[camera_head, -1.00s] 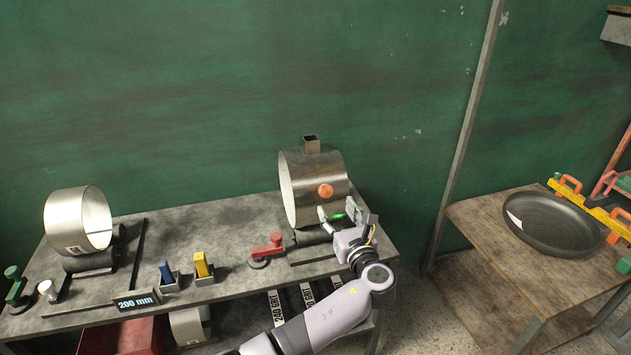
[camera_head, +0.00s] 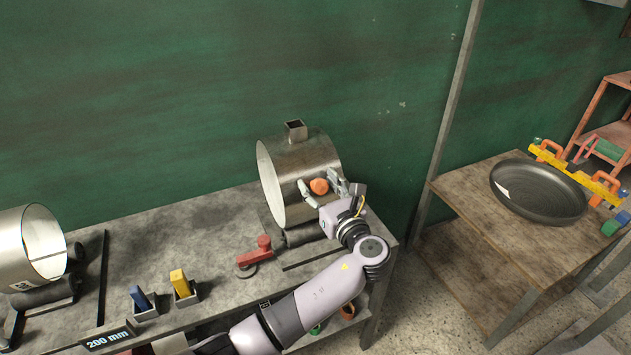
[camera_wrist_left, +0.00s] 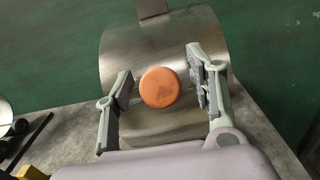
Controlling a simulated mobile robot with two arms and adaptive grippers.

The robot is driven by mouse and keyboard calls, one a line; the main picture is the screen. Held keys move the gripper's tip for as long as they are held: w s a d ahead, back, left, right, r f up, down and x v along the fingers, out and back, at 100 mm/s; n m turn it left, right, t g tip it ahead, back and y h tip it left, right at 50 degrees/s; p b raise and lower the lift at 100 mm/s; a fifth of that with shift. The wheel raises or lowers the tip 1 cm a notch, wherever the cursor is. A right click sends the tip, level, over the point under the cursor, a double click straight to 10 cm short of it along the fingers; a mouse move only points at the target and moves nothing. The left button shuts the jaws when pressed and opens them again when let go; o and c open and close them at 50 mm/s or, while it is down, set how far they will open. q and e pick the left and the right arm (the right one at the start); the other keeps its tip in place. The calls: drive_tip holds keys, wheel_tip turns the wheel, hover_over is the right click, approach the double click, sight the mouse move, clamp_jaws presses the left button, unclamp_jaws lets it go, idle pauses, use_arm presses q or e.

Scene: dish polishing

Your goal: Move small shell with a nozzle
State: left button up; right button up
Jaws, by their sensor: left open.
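The small shell with a nozzle (camera_head: 285,165) is a shiny metal cylinder lying on its side on dark rollers (camera_head: 300,236) at the right end of the workbench. A square nozzle (camera_head: 295,131) stands up from its top. An orange round knob (camera_head: 319,186) sits on its curved side. My left gripper (camera_head: 322,189) is open at the knob. In the left wrist view the shell (camera_wrist_left: 190,40) fills the middle, and the knob (camera_wrist_left: 159,87) lies between the two spread fingers of my left gripper (camera_wrist_left: 162,88), with gaps on both sides. My right gripper is not in view.
Another metal shell (camera_head: 28,245) lies on rollers at the left of the workbench (camera_head: 190,222). A red clamp-like tool (camera_head: 255,252) and blue and yellow blocks in holders (camera_head: 183,286) are near the front. A dark round pan (camera_head: 540,194) rests on a wooden table (camera_head: 450,190) at the right.

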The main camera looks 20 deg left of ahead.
use_arm(q)
drive_tip(key=shift+s+d, duration=0.1)
drive_tip(key=shift+d, duration=0.05)
clamp_jaws()
idle(0.5)
